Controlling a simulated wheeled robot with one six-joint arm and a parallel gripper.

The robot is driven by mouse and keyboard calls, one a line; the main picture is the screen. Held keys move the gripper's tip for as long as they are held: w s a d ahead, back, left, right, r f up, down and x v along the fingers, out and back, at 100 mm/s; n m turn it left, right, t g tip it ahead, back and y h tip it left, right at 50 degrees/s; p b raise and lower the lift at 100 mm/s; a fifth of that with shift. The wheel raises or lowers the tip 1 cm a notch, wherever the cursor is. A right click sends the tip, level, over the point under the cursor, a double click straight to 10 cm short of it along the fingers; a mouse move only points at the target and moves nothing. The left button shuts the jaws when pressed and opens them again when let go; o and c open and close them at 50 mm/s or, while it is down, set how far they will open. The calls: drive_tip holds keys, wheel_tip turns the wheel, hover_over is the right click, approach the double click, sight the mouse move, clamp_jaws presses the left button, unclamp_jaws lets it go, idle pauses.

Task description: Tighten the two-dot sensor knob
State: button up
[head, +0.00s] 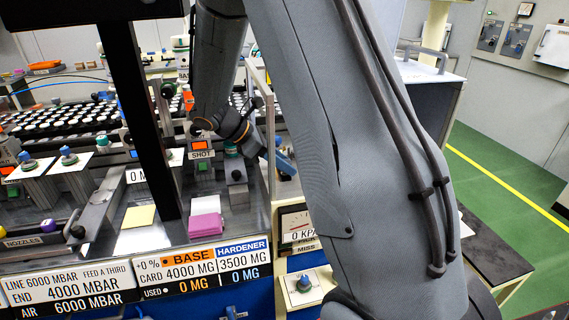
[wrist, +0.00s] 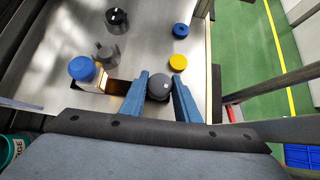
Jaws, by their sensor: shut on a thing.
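A dark grey round knob (wrist: 158,88) sits between the two blue fingers of my gripper (wrist: 160,78) in the wrist view. The fingers are shut on its sides. A small pale mark shows on the knob, but I cannot make out two dots. In the head view, only part of my gripper's blue fingers (head: 285,160) shows at the right end of the bench, beyond my arm. The knob is hidden there.
In the wrist view, a blue cap (wrist: 81,68), a grey post (wrist: 106,53) and a black-topped cylinder (wrist: 116,20) stand left of the knob. A yellow disc (wrist: 178,62) and a blue disc (wrist: 181,30) lie beyond it. Green floor (wrist: 240,45) is at right.

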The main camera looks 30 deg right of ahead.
drive_tip(key=m+g+y, duration=0.1)
drive_tip(key=m+g, duration=0.2)
drive_tip(key=m, duration=0.1)
drive_tip(key=shift+w+p, duration=0.1)
drive_tip(key=shift+p, duration=0.25)
drive_tip(key=m+g+y, duration=0.2)
drive_tip(key=m+y, duration=0.1)
drive_tip(key=m, duration=0.2)
drive_tip(key=shift+g, duration=0.3)
idle(0.4)
drive_tip(key=o, duration=1.1)
drive_tip(key=shift+c, duration=0.2)
